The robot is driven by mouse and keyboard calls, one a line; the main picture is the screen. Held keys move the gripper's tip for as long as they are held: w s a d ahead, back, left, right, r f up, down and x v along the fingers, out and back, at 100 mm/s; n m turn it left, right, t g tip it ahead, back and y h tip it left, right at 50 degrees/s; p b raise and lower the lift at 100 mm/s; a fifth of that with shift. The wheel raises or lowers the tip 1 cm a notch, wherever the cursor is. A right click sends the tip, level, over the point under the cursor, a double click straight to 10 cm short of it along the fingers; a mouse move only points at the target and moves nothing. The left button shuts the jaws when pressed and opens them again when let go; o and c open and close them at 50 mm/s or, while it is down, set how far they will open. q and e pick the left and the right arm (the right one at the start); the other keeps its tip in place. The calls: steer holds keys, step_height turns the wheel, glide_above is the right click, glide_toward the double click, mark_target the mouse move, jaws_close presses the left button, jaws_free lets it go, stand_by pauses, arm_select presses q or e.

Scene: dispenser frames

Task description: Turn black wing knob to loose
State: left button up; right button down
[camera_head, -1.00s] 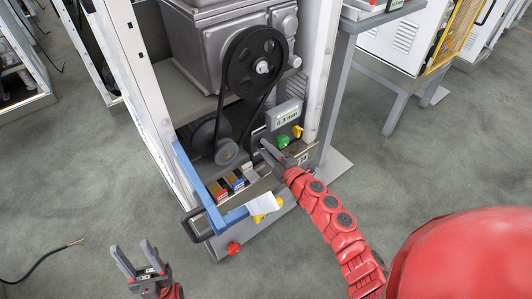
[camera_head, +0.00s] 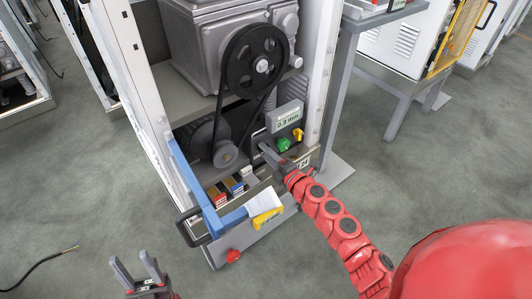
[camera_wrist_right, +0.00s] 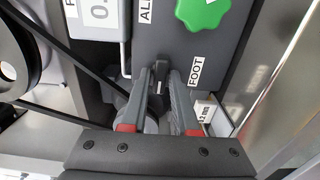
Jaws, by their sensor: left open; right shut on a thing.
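The black wing knob (camera_wrist_right: 159,87) is a dark shape between the fingers of my right gripper in the right wrist view, on the grey panel (camera_wrist_right: 160,35) near the label FOOT. Most of it is hidden by the fingers. My right gripper (camera_wrist_right: 159,76) is shut on it. In the head view my right gripper (camera_head: 268,153) reaches the panel from below right and covers the knob. My left gripper (camera_head: 136,268) is open and empty at the bottom left, above the floor and away from the machine.
A green knob (camera_head: 283,144) and a yellow knob (camera_head: 298,134) sit right of my right gripper, below a small display (camera_head: 286,116). A black pulley (camera_head: 254,62) with a belt is up left. A blue bar (camera_head: 193,183) and a red button (camera_head: 233,256) are at the front.

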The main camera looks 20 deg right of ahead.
steer(key=c, duration=0.8)
jaws_free()
steer(key=p+v, duration=0.3)
steer(key=v, duration=1.4)
steer(key=shift+s, duration=0.25)
